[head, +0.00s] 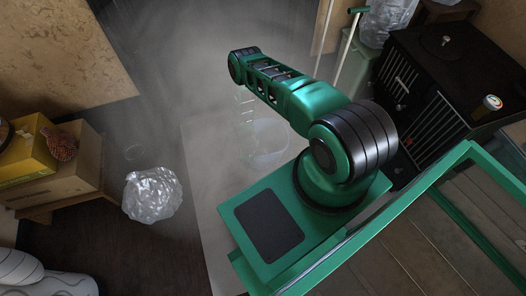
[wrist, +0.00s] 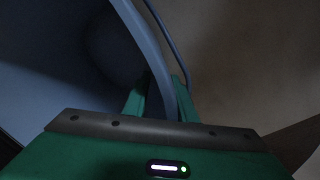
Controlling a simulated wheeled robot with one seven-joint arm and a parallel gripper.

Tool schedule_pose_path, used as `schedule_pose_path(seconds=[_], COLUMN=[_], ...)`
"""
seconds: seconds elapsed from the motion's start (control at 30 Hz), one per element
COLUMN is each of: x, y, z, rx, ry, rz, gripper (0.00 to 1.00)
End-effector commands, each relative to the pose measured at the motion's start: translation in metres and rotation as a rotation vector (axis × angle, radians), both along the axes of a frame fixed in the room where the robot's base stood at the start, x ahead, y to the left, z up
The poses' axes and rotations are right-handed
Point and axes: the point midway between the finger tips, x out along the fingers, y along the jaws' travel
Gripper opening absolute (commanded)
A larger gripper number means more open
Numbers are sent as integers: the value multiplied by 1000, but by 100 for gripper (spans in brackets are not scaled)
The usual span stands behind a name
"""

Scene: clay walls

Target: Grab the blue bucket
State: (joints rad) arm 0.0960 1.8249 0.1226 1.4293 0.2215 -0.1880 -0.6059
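The blue bucket (wrist: 60,70) fills the left of the wrist view, very close, with its dark inside showing. Its curved rim (wrist: 146,40) runs down between the two fingers of my gripper (wrist: 160,98). One finger is on the inner side of the rim and the other on the outer side. The fingers stand apart, and a dark gap shows between the inner finger and the rim. A thin blue handle (wrist: 166,35) curves beside the rim. In the head view my gripper cannot be made out, and a faint pale round outline (head: 266,142) beyond my arm is too unclear to name.
A clear plastic bag (head: 152,194) lies on the floor at left. Cardboard boxes (head: 62,182) stand on a low wooden table at far left. A black cabinet (head: 450,80) stands at right, with another plastic bag (head: 386,20) behind it. Floor between is open.

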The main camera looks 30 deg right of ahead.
Motion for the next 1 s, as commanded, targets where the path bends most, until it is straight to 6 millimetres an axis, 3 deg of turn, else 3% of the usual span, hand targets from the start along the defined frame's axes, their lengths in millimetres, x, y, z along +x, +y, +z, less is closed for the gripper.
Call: schedule_pose_path(seconds=[0.37, 0.47, 1.0], x=[0, 0, 1], y=[-1, -1, -1], z=[-10, -10, -9], rx=[0, 0, 0], ry=[1, 1, 1], rz=[0, 0, 0], gripper=[24, 0, 0])
